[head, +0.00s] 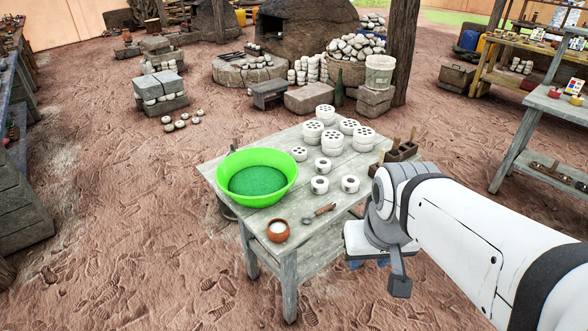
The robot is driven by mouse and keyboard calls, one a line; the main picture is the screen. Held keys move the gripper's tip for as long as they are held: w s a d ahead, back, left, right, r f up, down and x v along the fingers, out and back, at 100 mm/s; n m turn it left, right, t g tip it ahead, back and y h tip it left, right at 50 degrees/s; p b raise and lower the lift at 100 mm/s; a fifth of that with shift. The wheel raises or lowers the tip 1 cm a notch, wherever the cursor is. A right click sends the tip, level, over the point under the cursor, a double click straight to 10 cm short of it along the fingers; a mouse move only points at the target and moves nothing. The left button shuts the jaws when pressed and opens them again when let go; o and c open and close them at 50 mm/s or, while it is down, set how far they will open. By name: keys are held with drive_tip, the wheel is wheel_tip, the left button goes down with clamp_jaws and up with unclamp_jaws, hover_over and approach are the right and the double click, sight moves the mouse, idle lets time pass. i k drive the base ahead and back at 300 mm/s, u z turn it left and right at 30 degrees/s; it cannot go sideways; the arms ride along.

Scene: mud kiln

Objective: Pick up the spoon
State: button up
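A small spoon (320,213) with a brown handle and a grey bowl lies flat near the front right edge of the weathered wooden table (215,165). Its bowl points left and its handle points up and right. My gripper (376,262) is at the end of my white arm, right of the spoon and beyond the table's right edge in the picture. It is apart from the spoon. The fingers are mostly hidden by the wrist, so I cannot tell whether they are open or shut.
A brown cup (278,236) with white contents stands left of the spoon. A green basin (257,160) stands behind the cup. Several white perforated cylinders (332,142) stand behind the spoon. A brown divided tray (402,152) is at the table's right. Bare table lies around the spoon.

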sight(306, 219)
drive_tip(key=z, duration=0.05)
drive_tip(key=i, duration=1)
drive_tip(key=u, duration=0.05)
